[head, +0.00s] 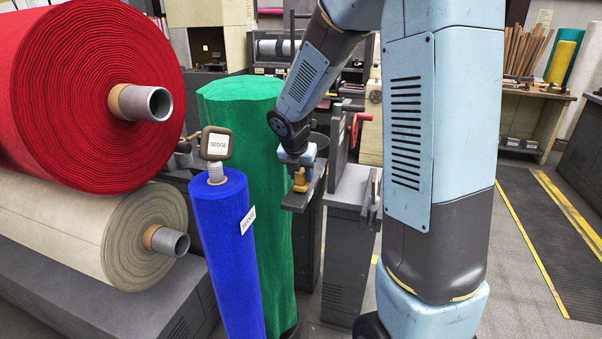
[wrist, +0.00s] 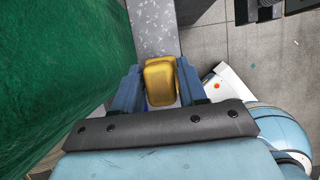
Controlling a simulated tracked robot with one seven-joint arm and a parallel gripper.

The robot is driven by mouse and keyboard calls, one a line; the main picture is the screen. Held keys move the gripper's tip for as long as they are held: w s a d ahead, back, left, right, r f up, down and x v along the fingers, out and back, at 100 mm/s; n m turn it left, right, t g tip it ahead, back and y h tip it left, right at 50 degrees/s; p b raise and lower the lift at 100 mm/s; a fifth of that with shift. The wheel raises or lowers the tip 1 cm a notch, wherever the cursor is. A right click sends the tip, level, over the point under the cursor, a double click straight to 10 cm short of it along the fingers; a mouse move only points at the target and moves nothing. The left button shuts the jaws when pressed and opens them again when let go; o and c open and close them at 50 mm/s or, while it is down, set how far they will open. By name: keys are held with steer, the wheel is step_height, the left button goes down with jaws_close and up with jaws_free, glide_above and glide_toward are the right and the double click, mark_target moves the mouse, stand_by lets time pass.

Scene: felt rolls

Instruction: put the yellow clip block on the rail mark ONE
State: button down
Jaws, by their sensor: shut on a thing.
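The yellow clip block (head: 300,181) is between the fingers of my gripper (head: 297,163) in the head view. It also shows in the wrist view (wrist: 160,82), with a blue finger on each side, and my gripper (wrist: 161,92) is shut on it. The block is over or at the near end of a narrow grey ledge (head: 312,190). I cannot tell whether it touches the ledge. In the wrist view a grey speckled strip (wrist: 155,28) runs away beyond the block. I cannot make out a mark ONE in either view.
A green felt roll (head: 245,130) stands close left of my gripper. A blue roll (head: 225,250) with a SEDGE sign (head: 217,144) stands nearer. Red (head: 60,100) and cream (head: 90,225) rolls lie at left. A grey pedestal (head: 347,240) stands right of the ledge.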

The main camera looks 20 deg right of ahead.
steer(key=shift+f, duration=0.4)
stand_by(0.3)
steer(key=c, duration=0.5)
jaws_free()
steer(key=shift+c, duration=0.2)
steer(key=v, duration=1.3)
steer(key=shift+r, duration=0.3)
